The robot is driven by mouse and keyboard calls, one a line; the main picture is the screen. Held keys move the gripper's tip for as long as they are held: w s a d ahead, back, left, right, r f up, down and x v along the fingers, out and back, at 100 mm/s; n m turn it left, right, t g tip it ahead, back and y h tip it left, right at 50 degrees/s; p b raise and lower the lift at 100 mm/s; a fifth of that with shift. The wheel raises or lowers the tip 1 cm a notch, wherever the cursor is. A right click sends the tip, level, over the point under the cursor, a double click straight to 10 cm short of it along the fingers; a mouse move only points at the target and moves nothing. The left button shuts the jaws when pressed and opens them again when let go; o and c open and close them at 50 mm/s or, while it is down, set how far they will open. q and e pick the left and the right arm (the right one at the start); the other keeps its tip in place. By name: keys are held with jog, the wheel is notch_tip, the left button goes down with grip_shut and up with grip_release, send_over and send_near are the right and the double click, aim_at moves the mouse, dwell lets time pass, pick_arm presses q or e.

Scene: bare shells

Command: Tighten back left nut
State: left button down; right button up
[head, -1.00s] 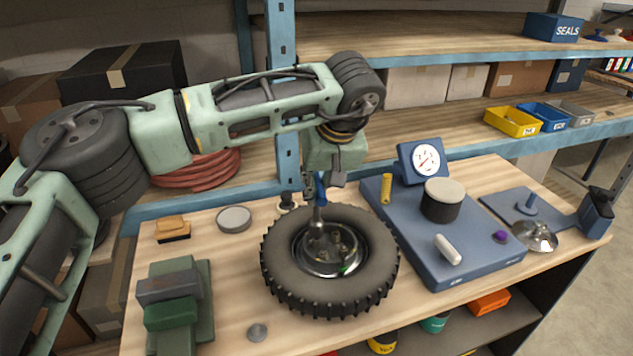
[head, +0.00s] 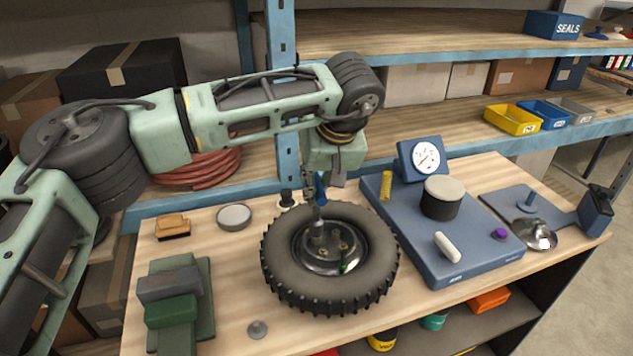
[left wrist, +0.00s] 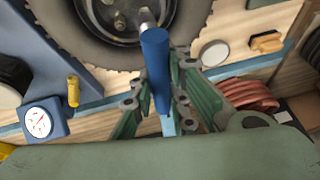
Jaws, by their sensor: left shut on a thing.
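A black-tyred wheel (head: 283,284) lies flat on the bench, its metal hub (head: 330,262) facing up with several nuts or studs, one with a green mark (head: 343,267). My left gripper (head: 320,190) is above the back left of the hub. It is shut on the blue handle of a nut driver (head: 320,191), whose metal shaft reaches down to the back left of the hub. In the left wrist view, the green-grey fingers (left wrist: 162,92) flank the blue handle (left wrist: 157,62). The nut under the tool tip is hidden. My right gripper is not in view.
Left are a green vise-like block (head: 170,290) and a round tin (head: 234,217). The shelf upright (head: 288,150) stands close behind.

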pick_arm(q)
jog(key=shift+f+b, duration=0.55)
jog(key=shift+f, duration=0.6)
dwell(1.0)
dwell(0.4)
jog(key=shift+m+h, duration=0.4)
jog(key=shift+m, duration=0.8)
jog(key=shift+n, duration=0.3)
